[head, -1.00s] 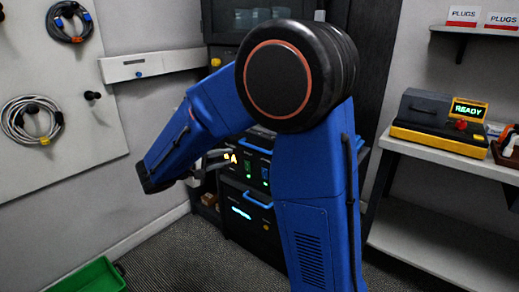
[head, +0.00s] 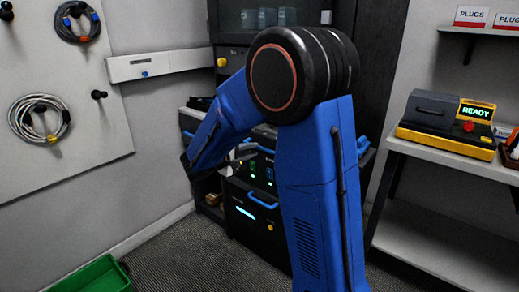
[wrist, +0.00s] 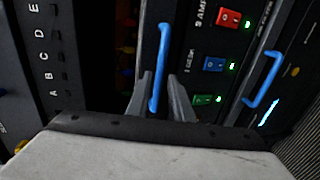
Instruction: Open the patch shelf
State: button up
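The patch shelf (wrist: 190,95) appears to be the dark front with red, blue and green switches and a blue bar handle (wrist: 163,48). In the wrist view my gripper (wrist: 160,77) is open, with one finger on each side of the handle. A sliver of room seems to show beside the bar; whether the fingers touch it is unclear. In the head view the same front (head: 265,172) stands in the dark cabinet, its left part hidden by my gripper (head: 250,158). A dark gap with coloured bits shows beside the front in the wrist view; how far out the shelf stands is unclear.
A lower drawer has its own blue handle (head: 262,200). A panel lettered A to E (wrist: 50,55) lies beside the shelf. A green bin (head: 95,275) is on the floor. A pegboard (head: 60,150) with coiled cables is left; a bench (head: 450,168) with a yellow-black machine is right.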

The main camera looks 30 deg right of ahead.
aim_at(258, 148)
jog(key=shift+x, duration=2.6)
grip_shut()
